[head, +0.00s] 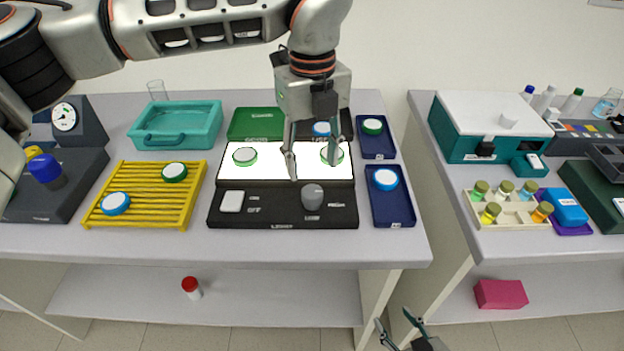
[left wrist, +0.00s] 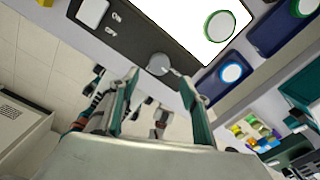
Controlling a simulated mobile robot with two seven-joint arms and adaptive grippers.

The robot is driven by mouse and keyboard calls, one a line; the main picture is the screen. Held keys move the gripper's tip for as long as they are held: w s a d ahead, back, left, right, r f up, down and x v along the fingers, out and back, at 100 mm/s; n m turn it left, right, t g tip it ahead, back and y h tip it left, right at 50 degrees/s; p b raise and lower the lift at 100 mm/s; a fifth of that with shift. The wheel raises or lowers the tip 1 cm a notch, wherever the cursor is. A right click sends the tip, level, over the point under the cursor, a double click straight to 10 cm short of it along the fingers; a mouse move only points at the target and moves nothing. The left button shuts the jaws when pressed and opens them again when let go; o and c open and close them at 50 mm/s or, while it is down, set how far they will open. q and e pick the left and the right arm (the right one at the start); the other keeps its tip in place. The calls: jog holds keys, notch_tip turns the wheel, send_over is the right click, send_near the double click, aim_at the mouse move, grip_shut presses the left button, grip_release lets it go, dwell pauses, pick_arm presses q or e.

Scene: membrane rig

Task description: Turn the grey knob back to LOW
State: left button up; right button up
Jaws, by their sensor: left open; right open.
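The grey knob (head: 312,196) stands on the dark front panel (head: 275,214) of the light box, right of a white switch (head: 232,201). Small labels lie beside and in front of it, too small to read surely, and I cannot tell its setting. My left gripper (head: 314,171) is open and empty, pointing down over the lit plate, with its fingers apart from the knob. In the left wrist view the knob (left wrist: 159,64) shows just beyond and between the open fingertips (left wrist: 158,78). My right gripper (head: 392,318) is open and empty, low in front of the table.
Round dishes with green rims lie on the lit plate (head: 285,170). Blue trays (head: 396,210) with dishes stand right of the box. A yellow rack (head: 130,222) and a teal basin (head: 175,113) stand left. A gap separates the right table.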

aim_at(312, 191)
pick_arm(q)
jog(key=shift+f+p, duration=0.35)
jog(key=shift+f, duration=3.45)
jog(key=c, duration=1.1)
